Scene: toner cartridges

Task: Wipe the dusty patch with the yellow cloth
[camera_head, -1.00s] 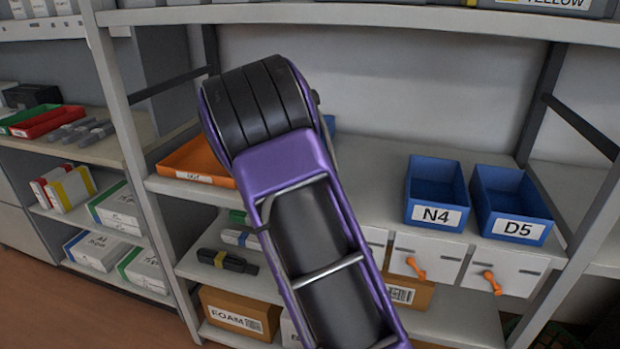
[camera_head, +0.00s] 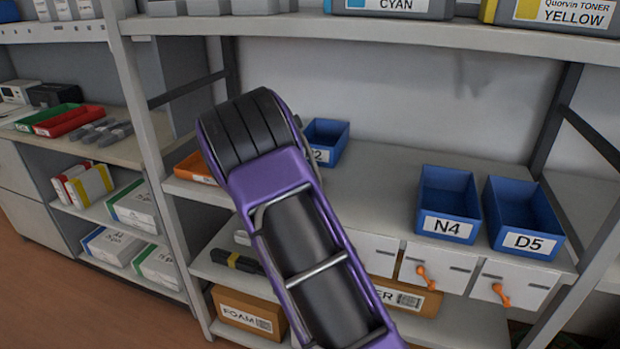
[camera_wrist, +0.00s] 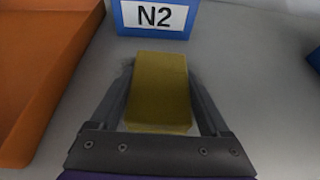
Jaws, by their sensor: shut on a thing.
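The yellow cloth (camera_wrist: 160,95) is a folded block between the two fingers of my gripper (camera_wrist: 160,80) in the wrist view. My gripper is shut on it, over or on the grey shelf board just in front of the blue N2 bin (camera_wrist: 155,17). Whether the cloth touches the board is hard to tell. A faint dark smudge (camera_wrist: 127,70), perhaps part of the dusty patch, shows beside the cloth's far left corner. The cloth hides the board under it. In the head view my purple arm hides the gripper and cloth.
An orange tray (camera_wrist: 40,75) lies close on the left. The N2 bin also shows in the head view (camera_head: 328,140). Blue bins N4 (camera_head: 447,205) and D5 (camera_head: 523,220) stand to the right. The shelf board (camera_head: 380,185) is bare between N2 and N4. Toner boxes sit on the shelf above.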

